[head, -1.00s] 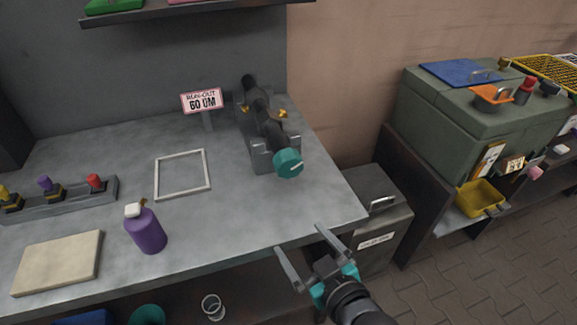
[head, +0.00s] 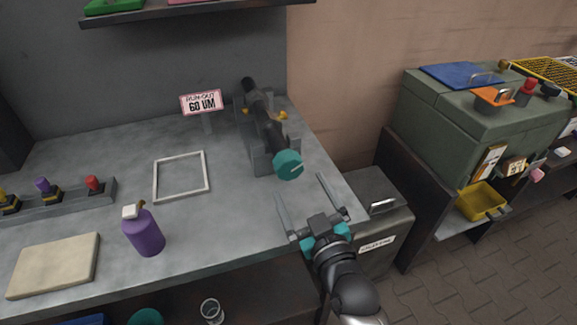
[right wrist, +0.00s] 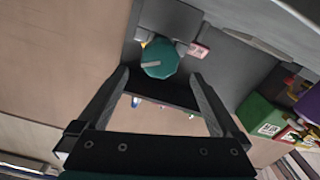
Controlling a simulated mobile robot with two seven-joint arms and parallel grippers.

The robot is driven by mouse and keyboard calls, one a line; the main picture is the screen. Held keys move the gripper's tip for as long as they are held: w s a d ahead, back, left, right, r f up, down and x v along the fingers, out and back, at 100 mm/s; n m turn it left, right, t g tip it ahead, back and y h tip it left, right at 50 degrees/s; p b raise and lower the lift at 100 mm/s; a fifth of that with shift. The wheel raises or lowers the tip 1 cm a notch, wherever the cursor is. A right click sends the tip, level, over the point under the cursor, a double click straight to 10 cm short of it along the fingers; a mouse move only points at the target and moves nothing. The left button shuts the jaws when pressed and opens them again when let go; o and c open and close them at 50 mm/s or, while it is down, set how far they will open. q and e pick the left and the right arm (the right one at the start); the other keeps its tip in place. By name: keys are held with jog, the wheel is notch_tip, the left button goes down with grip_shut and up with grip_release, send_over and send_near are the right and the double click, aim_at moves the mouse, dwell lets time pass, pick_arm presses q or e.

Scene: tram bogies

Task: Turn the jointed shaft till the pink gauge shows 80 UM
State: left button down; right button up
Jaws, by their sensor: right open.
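The jointed shaft (head: 264,116) is dark and rests in a grey cradle at the right back of the bench. Its near end carries a teal knob (head: 288,164) with a pale line mark. The pink gauge (head: 201,102) stands on a post left of the shaft and reads RUN-OUT 60 UM. My right gripper (head: 301,188) is open and empty, in front of and below the teal knob, fingers pointing toward it, apart from it. In the right wrist view the knob (right wrist: 160,60) shows beyond and between the open fingertips. My left gripper is not in view.
On the bench (head: 225,227) are a white square frame (head: 156,178), a purple bottle (head: 146,236), a beige board (head: 55,266) and a rack with coloured knobs (head: 68,193). A grey cabinet (head: 372,188) stands right of the bench. A green chest (head: 440,121) is further right.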

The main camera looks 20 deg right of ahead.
aim_at(291, 170)
jog(key=w+b, duration=0.1)
jog(key=w, duration=0.6)
jog(key=shift+a, duration=0.15)
jog(key=shift+w, duration=0.45)
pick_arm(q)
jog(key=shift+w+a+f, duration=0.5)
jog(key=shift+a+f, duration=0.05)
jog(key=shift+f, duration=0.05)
pick_arm(e)
jog(key=shift+c, duration=0.2)
